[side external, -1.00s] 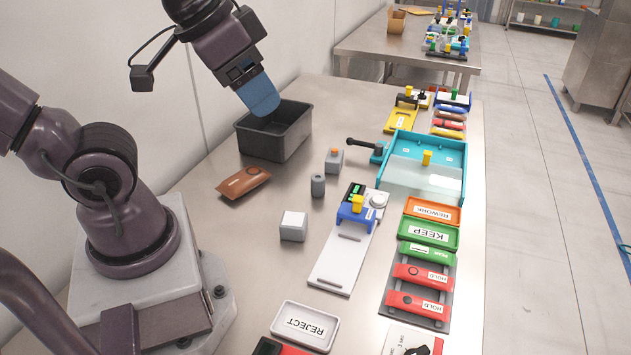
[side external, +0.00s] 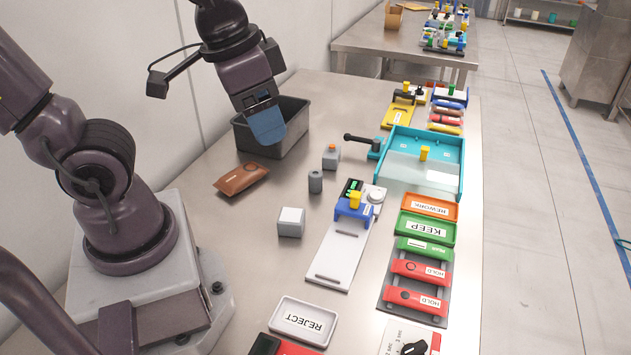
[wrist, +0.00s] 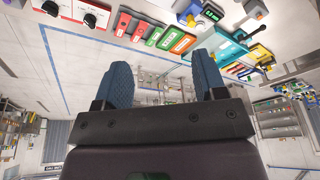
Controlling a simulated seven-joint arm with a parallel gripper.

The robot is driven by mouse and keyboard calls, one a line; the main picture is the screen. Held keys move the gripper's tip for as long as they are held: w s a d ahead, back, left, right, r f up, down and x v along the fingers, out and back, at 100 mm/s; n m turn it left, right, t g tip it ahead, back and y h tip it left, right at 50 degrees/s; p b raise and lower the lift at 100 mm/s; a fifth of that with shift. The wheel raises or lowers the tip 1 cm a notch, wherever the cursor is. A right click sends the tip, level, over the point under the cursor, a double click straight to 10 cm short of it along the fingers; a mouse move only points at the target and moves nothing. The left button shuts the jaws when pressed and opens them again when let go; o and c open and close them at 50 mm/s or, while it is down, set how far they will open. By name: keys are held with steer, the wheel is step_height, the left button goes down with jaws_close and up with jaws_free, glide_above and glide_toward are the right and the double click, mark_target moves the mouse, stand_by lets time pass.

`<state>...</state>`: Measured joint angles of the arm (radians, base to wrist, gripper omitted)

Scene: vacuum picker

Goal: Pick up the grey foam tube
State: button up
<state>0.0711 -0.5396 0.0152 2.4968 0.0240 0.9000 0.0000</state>
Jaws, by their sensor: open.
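The grey foam tube (side external: 315,181) appears as a small dark grey cylinder standing upright on the steel table, in the side external view. It stands between the white-grey cube and the grey block with an orange top. My gripper (side external: 270,132) is above and to the left of the tube, in front of the dark bin, with its blue fingers pointing down and apart from the tube. In the wrist view, my gripper (wrist: 162,76) shows two blue fingers spread apart with nothing between them. I cannot make out the tube in the wrist view.
A dark grey bin (side external: 292,112) stands behind my fingers. A brown packet (side external: 241,178) lies left of the tube. The cube (side external: 290,222), orange-topped block (side external: 331,157) and white slide fixture (side external: 336,250) are nearby. A cyan tray (side external: 462,165) is farther right.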

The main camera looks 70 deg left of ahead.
steer(key=a+f+m+g+y, duration=0.3)
steer(key=f+g, duration=0.2)
steer(key=f, duration=0.3)
steer(key=m+t+y, duration=0.7)
steer(key=m+y, duration=0.3)
steer(key=m, duration=1)
glide_toward(315, 174)
steer(key=s, duration=0.2)
steer(key=s+r, duration=0.1)
steer(key=s, duration=0.2)
steer(key=shift+s+a+r, duration=0.35)
steer(key=shift+w+d+f+m+t+h, duration=0.1)
steer(key=shift+w+d+m+t+h, duration=0.25)
steer(key=shift+w+t, duration=0.2)
steer(key=shift+w+d+f+m+t+h, duration=0.1)
steer(key=shift+w+d+m+t+h, duration=0.15)
steer(key=shift+w+t+h, duration=0.3)
steer(key=shift+w+f, duration=0.1)
steer(key=shift+w, duration=0.25)
steer(key=x, duration=1.2)
steer(key=shift+w+a+f, duration=0.1)
steer(key=shift+w+a, duration=0.1)
steer(key=shift+w, duration=0.05)
steer(key=c, duration=1)
